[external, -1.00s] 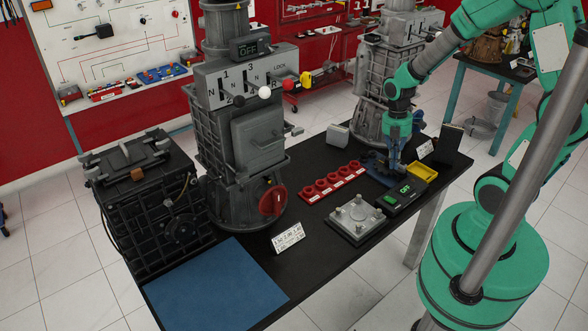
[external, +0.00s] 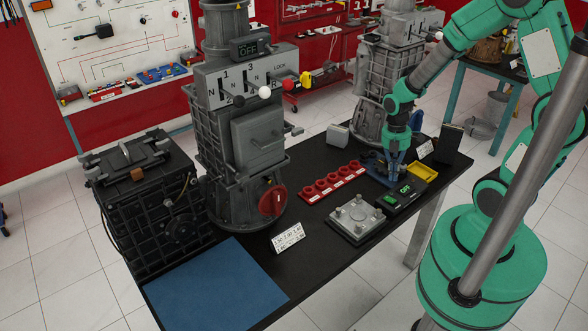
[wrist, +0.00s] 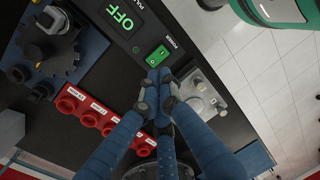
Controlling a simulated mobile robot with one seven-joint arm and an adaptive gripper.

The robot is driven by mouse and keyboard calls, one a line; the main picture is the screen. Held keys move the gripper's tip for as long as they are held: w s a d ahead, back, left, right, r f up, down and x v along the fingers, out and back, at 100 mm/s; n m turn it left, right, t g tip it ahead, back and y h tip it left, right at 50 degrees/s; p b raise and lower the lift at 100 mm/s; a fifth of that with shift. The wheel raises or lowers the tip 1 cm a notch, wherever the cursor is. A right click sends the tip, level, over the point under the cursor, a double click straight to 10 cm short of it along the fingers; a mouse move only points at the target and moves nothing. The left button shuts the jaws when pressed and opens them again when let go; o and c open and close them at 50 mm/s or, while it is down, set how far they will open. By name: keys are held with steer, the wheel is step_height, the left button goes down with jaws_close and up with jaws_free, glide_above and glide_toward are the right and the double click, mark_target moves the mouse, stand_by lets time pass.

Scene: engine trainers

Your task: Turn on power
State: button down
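A black control box (external: 412,198) on the table has a lit green OFF display (external: 405,189) and a green rocker switch (external: 390,200). In the wrist view the display (wrist: 120,15) reads OFF, and the switch (wrist: 158,56) is labelled POWER. My gripper (wrist: 158,74) is shut and empty, its fingertips together just below the switch in that picture. I cannot tell whether they touch the box. In the external view my gripper (external: 393,180) points down beside the box's rear left edge.
A grey plate with knobs (external: 357,219), a row of red sockets (external: 332,184) and a yellow tray (external: 421,172) lie close by. A blue mat with a dark gear part (wrist: 60,45) is beside the box. A tall engine trainer (external: 240,130) stands left with its own OFF display.

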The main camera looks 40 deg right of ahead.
mark_target(391, 200)
steer(key=f, duration=0.3)
steer(key=f+b, duration=0.1)
steer(key=f, duration=0.2)
steer(key=s+f+b, duration=0.1)
steer(key=f, duration=0.2)
steer(key=shift+s, duration=0.1)
